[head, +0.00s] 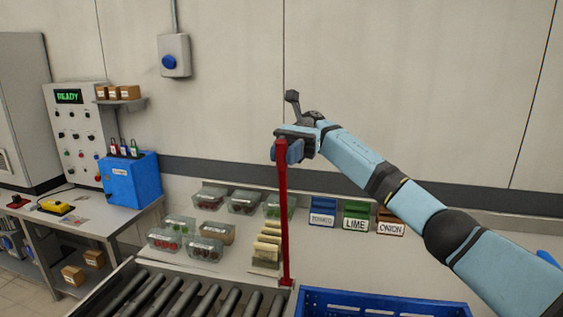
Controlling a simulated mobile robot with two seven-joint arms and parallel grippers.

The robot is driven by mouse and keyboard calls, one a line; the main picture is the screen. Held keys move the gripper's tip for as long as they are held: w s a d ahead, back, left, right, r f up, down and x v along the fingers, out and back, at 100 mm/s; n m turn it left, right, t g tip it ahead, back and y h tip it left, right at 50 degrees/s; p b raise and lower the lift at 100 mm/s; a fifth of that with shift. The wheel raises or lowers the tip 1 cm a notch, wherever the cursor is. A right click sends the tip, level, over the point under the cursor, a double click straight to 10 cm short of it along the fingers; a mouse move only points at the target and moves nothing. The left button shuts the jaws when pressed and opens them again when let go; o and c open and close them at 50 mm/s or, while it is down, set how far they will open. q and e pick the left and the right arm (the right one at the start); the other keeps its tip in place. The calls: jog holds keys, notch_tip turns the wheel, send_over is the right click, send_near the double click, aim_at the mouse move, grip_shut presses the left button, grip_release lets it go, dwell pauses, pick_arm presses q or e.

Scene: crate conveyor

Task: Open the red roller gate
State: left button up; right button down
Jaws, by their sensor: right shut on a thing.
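The red roller gate (284,215) shows as a thin red bar standing nearly upright at the right end of the roller conveyor (185,297). Its foot is by the conveyor's corner, next to the blue crate. My right gripper (288,147) is shut on the bar's top end, with the arm reaching in from the right. The fingers partly hide the tip of the bar. My left gripper is not in view.
A blue crate (385,301) stands at the front right, beside the gate's foot. Behind are clear produce boxes (205,248) and labelled bins (356,214). A side table holds a blue box (131,180).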

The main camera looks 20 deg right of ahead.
jog(key=shift+d, duration=0.1)
jog(key=c, duration=0.9)
grip_release()
jog(key=shift+w, duration=0.1)
notch_tip(320, 180, up, 20)
jog(key=shift+f+p, duration=0.1)
jog(key=shift+p, duration=0.55)
